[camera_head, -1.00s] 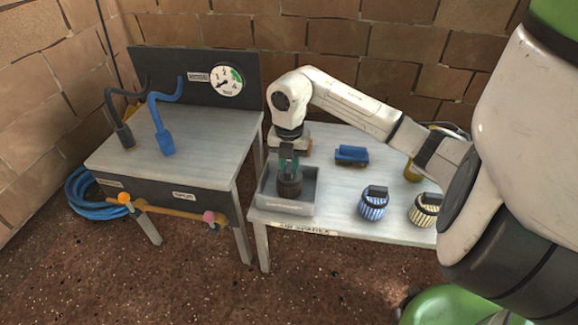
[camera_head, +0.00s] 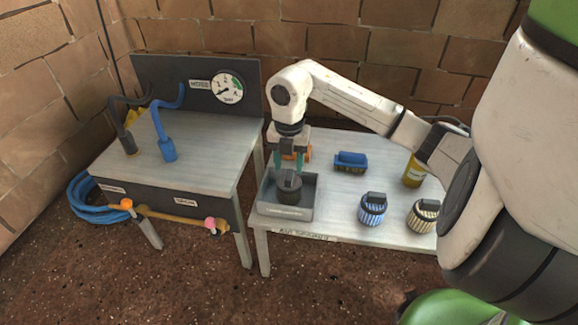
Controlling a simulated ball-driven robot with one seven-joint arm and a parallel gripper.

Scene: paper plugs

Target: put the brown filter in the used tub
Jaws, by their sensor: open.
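The brown filter (camera_head: 289,188), dark and ribbed with a block-shaped top, sits inside the grey used tub (camera_head: 287,212) at the left end of the right-hand table. It appears upright on the tub's floor. My gripper (camera_head: 289,162) is open and empty just above the filter, its green-tipped fingers pointing down. The fingers look clear of the filter's top. Part of the tub's back is hidden behind the gripper.
A blue pleated filter (camera_head: 372,210) and a cream pleated filter (camera_head: 423,216) stand to the right. A blue brush (camera_head: 350,161) and a yellow container (camera_head: 413,171) are behind them. A bench (camera_head: 180,165) with hoses and a gauge panel stands left.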

